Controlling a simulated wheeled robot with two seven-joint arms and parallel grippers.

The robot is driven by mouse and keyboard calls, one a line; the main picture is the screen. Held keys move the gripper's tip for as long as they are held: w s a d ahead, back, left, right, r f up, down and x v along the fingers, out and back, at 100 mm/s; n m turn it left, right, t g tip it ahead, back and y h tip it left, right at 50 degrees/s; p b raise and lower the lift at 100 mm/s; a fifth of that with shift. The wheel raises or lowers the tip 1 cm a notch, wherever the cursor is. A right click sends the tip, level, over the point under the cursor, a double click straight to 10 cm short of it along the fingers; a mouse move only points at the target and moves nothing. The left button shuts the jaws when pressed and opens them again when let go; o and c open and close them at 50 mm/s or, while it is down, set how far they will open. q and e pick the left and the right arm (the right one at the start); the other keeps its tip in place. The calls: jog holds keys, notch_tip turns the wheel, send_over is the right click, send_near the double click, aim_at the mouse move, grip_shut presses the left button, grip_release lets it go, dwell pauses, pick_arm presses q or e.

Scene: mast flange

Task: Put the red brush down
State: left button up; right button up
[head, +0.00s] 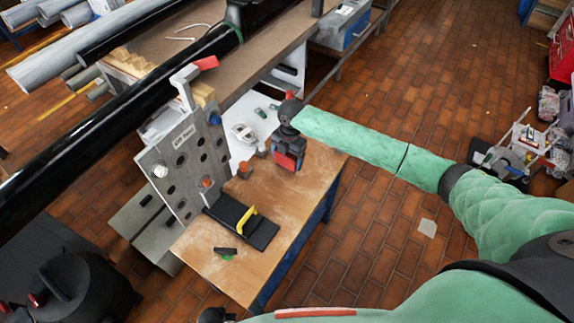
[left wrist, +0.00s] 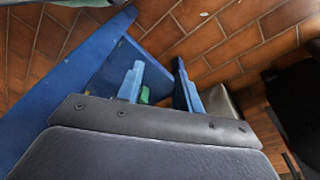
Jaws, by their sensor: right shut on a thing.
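My right gripper (head: 289,154) points down over the far right part of the wooden table in the head view. It is shut on the red brush (head: 285,161), whose red part shows among the dark fingers. The brush is partly hidden by the gripper, and I cannot tell whether it touches the tabletop (head: 205,262). My left gripper (left wrist: 157,84) shows in the left wrist view with two blue fingers apart and a gap between them. A small green thing shows behind the gap.
A black tray with a yellow handle (head: 248,217) and a small green-and-black item (head: 225,252) lie on the table. An upright grey plate with holes (head: 184,165) stands along its left side. A long black pole (head: 110,100) crosses the upper left. Bare wood is free at the front.

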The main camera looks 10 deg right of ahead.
aim_at(287, 164)
pick_arm(q)
notch_tip(287, 164, up, 9)
jog(key=w+d+b, duration=0.1)
jog(key=w+b, duration=0.1)
jog(key=shift+d+f, duration=0.15)
jog(key=shift+d, duration=0.25)
pick_arm(e)
notch_tip(287, 164, down, 3)
jog(key=shift+f, duration=0.2)
jog(key=o, duration=1)
jog(key=shift+f, duration=0.15)
pick_arm(q)
jog(key=shift+w, duration=0.1)
pick_arm(e)
jog(key=shift+o, duration=0.2)
